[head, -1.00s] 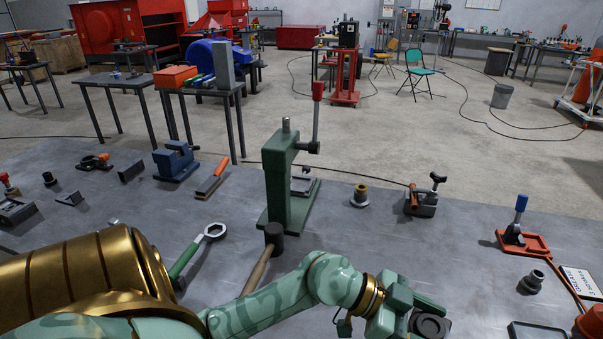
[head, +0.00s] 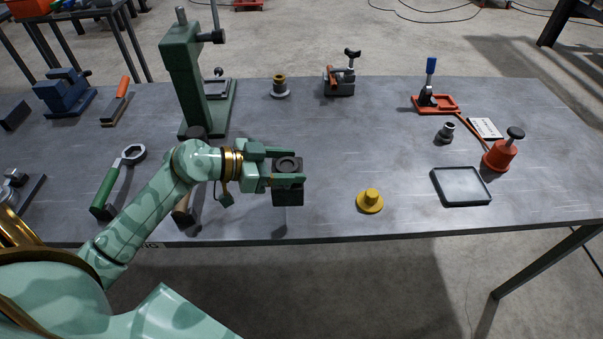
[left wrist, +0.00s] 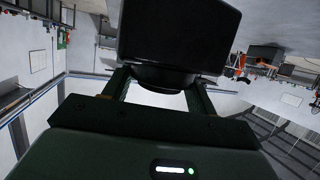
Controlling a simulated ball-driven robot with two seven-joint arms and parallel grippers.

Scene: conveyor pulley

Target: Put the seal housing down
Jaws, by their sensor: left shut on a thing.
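My left gripper (head: 285,168) is shut on a dark block-shaped housing with a round opening on top, the seal housing (head: 288,193). The housing is held near the front edge of the grey workbench (head: 330,215); I cannot tell whether it touches the bench. In the left wrist view the dark seal housing (left wrist: 180,35) fills the space between the fingers (left wrist: 160,95) and blocks much of the view. My right gripper is not in view.
A yellow flanged part (head: 370,200) and a black-rimmed tray (head: 461,186) lie to the right. A green press (head: 190,80), a mallet and a green-handled wrench (head: 116,182) are at the left. Bare bench lies between the gripper and the yellow part.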

